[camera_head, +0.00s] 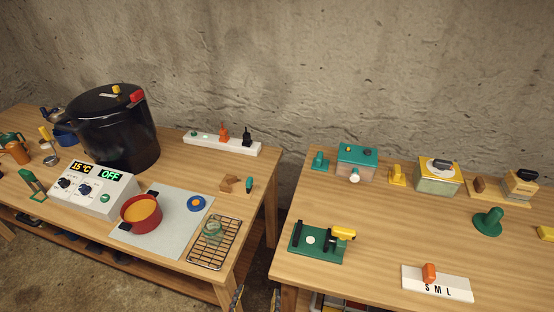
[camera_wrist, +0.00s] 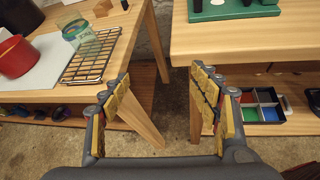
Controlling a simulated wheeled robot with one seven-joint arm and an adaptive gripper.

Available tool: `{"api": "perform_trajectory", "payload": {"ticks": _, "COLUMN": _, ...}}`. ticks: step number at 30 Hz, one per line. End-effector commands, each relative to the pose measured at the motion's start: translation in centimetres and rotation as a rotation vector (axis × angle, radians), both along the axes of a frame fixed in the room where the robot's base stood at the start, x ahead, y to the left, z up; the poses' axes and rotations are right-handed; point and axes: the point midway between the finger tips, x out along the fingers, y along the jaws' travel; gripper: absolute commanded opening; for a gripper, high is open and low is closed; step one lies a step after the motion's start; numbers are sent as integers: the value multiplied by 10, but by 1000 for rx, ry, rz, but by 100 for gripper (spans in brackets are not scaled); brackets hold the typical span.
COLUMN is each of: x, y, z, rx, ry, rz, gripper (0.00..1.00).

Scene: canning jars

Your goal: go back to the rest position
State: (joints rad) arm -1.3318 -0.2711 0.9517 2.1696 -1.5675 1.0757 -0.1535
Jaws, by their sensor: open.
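My gripper (camera_wrist: 160,88) is open and empty in the wrist view, its two yellow-padded fingers spread wide apart. It hangs over the gap between the two wooden tables, with the floor showing between the fingers. In the head view only the fingertips of my gripper (camera_head: 257,298) show at the bottom edge, between the left table (camera_head: 225,283) and the right table (camera_head: 285,270). Nothing is held. The rest of my arm is out of the head view.
On the left table are a black canner (camera_head: 112,135), a control box (camera_head: 97,190), a red pot (camera_head: 135,222) and a wire rack (camera_head: 203,258) with a glass jar (camera_head: 212,228). The right table bears a green fixture (camera_head: 310,255) and a white S M L board (camera_head: 450,292).

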Motion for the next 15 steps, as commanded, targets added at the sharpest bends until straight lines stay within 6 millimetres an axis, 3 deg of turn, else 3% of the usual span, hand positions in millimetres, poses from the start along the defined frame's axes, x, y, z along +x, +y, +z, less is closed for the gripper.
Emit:
{"api": "perform_trajectory", "payload": {"ticks": 5, "x": -8, "y": -53, "z": 14, "rx": 181, "ry": 89, "rz": -348, "gripper": 62}}
{"api": "perform_trajectory", "payload": {"ticks": 9, "x": -27, "y": -100, "z": 29, "rx": 413, "ry": 177, "rz": -739, "gripper": 62}}
{"api": "perform_trajectory", "payload": {"ticks": 15, "x": -58, "y": -132, "z": 56, "rx": 797, "ry": 277, "rz": -1267, "gripper": 62}}
